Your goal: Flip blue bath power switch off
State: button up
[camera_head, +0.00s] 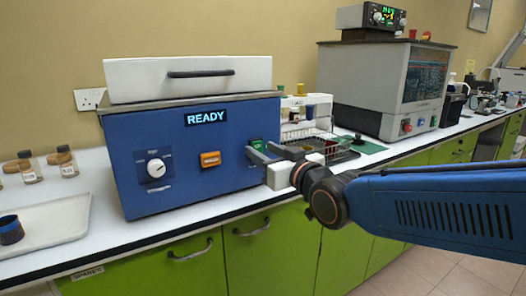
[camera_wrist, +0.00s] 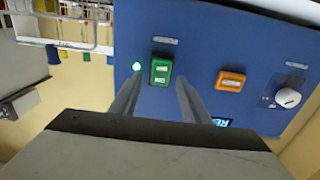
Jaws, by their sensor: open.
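The blue bath (camera_head: 190,160) stands on the counter at the left, with a white lid and a lit display reading READY (camera_head: 207,117). Its front has a white dial (camera_head: 156,168), an orange switch (camera_head: 210,159) and a green switch (camera_head: 257,144). In the wrist view the green switch (camera_wrist: 161,72) is near a glowing green light (camera_wrist: 136,66); the orange switch (camera_wrist: 231,80) and dial (camera_wrist: 288,97) are to the right. My gripper (camera_head: 262,153) is open and empty at the panel's right side. Its fingers (camera_wrist: 158,88) lie on either side of the green switch; contact cannot be told.
A white rack (camera_head: 305,112) with coloured items stands right of the bath. A grey machine (camera_head: 380,88) stands further right. A white tray (camera_head: 60,222) holding a dark cup (camera_head: 10,230) and several jars (camera_head: 66,160) are at the left. Green cabinets (camera_head: 270,250) are below.

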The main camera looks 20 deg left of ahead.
jog(key=shift+w+a, duration=0.25)
jog(key=shift+a, duration=0.05)
jog(key=c, duration=1.1)
jog(key=shift+o, duration=0.2)
jog(key=shift+f, duration=0.15)
jog(key=shift+f+t+y, duration=0.2)
jog(key=shift+t+y, duration=0.4)
jog(key=shift+t, duration=0.1)
jog(key=shift+f+t+y, duration=0.25)
jog(key=shift+t+y, duration=0.55)
jog(key=shift+y, duration=0.2)
